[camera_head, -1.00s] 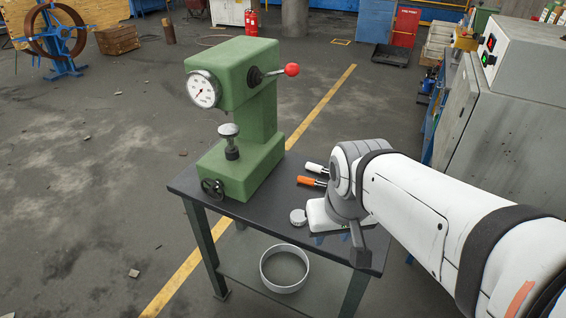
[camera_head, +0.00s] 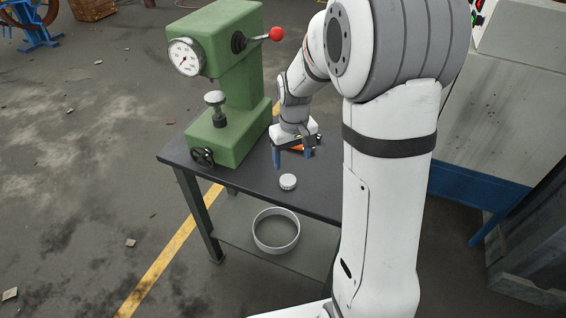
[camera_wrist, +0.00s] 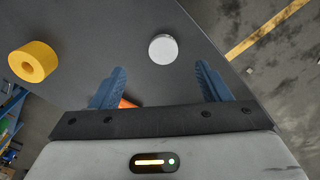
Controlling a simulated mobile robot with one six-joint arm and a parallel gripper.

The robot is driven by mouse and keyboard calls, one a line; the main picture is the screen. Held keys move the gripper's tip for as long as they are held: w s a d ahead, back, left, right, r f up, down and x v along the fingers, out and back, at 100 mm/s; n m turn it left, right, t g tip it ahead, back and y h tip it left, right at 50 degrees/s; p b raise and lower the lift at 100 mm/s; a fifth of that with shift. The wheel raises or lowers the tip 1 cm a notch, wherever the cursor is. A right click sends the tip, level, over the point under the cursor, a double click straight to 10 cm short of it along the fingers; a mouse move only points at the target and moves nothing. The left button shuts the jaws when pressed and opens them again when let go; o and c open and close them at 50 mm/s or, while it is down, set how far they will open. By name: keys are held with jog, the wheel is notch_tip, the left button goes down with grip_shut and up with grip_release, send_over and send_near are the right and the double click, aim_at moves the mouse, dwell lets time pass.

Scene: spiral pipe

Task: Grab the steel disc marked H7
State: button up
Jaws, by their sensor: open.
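A small round steel disc (camera_head: 288,182) lies on the dark tabletop (camera_head: 250,180), near its front edge. It also shows in the wrist view (camera_wrist: 163,48), ahead of and between my fingers. No marking on it can be read. My gripper (camera_head: 292,160) points down above the table, just behind the disc and apart from it. In the wrist view the two blue fingers (camera_wrist: 160,78) are spread wide with nothing between them at the tips.
A green hardness tester (camera_head: 240,90) stands on the table to the left. An orange-handled tool (camera_head: 300,149) lies beneath my gripper. A yellow ring (camera_wrist: 33,61) shows at the wrist view's left. A round metal pan (camera_head: 276,230) is on the lower shelf.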

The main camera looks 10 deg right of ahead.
aim_at(288, 180)
jog(key=shift+w+f, duration=0.8)
jog(key=shift+f, duration=0.2)
jog(key=shift+w+f, duration=0.1)
jog(key=shift+f, duration=0.3)
jog(key=f, duration=0.2)
jog(key=f+p, duration=0.1)
jog(key=f, duration=0.4)
jog(key=shift+a+f, duration=0.1)
jog(key=shift+a, duration=0.25)
jog(key=c, duration=1.3)
jog(key=shift+o, duration=0.2)
